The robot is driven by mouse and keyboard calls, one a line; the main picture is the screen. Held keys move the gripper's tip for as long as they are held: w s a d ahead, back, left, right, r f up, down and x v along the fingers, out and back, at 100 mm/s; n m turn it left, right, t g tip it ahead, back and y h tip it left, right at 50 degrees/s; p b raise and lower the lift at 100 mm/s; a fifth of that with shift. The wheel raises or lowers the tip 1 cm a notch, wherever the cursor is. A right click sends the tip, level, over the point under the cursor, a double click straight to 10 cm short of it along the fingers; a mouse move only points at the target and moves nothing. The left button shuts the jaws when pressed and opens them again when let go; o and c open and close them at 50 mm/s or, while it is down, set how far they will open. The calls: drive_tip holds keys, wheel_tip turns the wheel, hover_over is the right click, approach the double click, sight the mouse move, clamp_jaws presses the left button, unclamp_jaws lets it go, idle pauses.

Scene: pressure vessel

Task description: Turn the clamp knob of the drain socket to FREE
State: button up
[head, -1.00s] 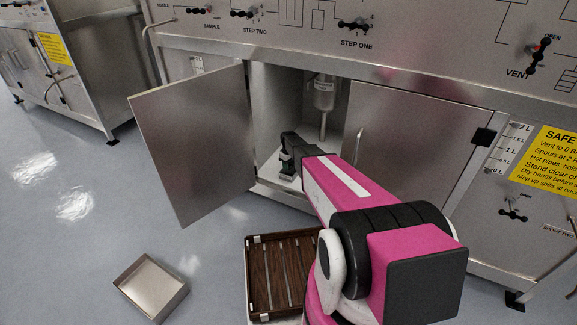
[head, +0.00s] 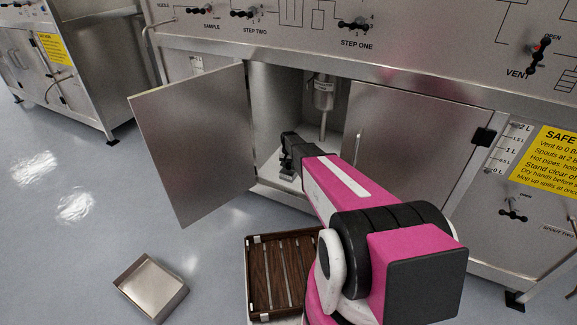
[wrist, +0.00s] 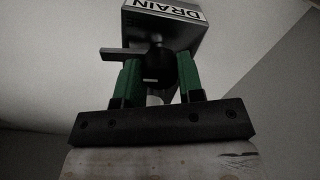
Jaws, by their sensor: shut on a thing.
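The drain socket (wrist: 165,22) is a grey block marked DRAIN, at the top of the wrist view. Its clamp knob (wrist: 122,53) has a dark bar sticking out to the left below the block. My gripper (wrist: 158,76) has its two green fingers on either side of the knob's dark middle and is shut on it. In the head view my gripper (head: 291,166) is inside the open cabinet, low at the left, and my arm and wrist partly hide the socket there.
The open cabinet door (head: 195,145) stands left of my arm, and a closed door (head: 420,140) is to the right. A vessel (head: 324,95) with a pipe hangs inside the cabinet. A brown slatted tray (head: 252,285) and an empty metal tray (head: 150,288) lie in front.

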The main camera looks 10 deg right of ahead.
sight(288, 164)
drive_tip(key=shift+m, duration=0.6)
drive_tip(key=o, duration=0.9)
wheel_tip(288, 164, up, 11)
drive_tip(key=shift+f, duration=0.1)
